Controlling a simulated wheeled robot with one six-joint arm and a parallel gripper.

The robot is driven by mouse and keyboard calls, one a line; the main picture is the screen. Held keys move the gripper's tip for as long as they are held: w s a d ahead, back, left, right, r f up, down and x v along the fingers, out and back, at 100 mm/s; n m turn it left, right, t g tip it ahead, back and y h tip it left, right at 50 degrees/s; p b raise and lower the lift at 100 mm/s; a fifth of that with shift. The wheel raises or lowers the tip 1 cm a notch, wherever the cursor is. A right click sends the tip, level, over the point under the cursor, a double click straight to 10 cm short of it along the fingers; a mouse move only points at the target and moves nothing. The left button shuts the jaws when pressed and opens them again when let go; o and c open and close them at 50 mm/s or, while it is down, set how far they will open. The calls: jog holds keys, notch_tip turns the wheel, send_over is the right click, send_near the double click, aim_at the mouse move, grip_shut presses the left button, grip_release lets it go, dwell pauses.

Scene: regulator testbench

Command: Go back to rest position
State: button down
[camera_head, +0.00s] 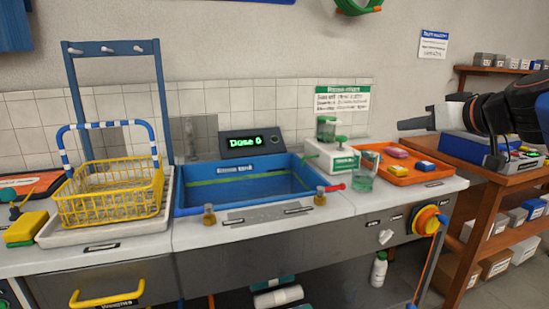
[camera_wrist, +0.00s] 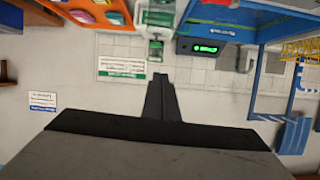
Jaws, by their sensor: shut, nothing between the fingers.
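My gripper (camera_head: 415,123) is at the right in the head view, raised above the right end of the bench and pointing left. In the wrist view its dark fingers (camera_wrist: 159,95) are together with nothing between them. The wrist picture is upside down, with the wall behind the fingers and the bench along the top. My gripper is apart from all objects on the bench.
A blue basin (camera_head: 200,199) is set in the bench, with a yellow wire basket (camera_head: 110,192) left of it. A white dispenser (camera_head: 330,158), a green-tinted beaker (camera_head: 363,180) and an orange tray (camera_head: 430,174) stand to the right. A wooden shelf (camera_head: 480,215) is at the far right.

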jog(key=s+a+f+m+g, duration=0.1)
jog(key=s+a+f+g, duration=0.15)
jog(key=s+f, duration=0.45)
jog(key=s+a+f+g, duration=0.2)
jog(key=s+a+f, duration=0.1)
jog(key=f, duration=0.7)
jog(key=s+d+f+m+g+h, duration=0.1)
jog(key=s+f+g+h, duration=0.1)
jog(key=s+f, duration=0.4)
jog(key=s+d+f+m+g+h, duration=0.1)
jog(key=s+d+f+g+h, duration=0.1)
jog(key=s+f, duration=0.4)
notch_tip(320, 180, down, 5)
jog(key=shift+s+d+r, duration=0.2)
jog(key=shift+s+d, duration=0.05)
jog(key=shift+d, duration=0.05)
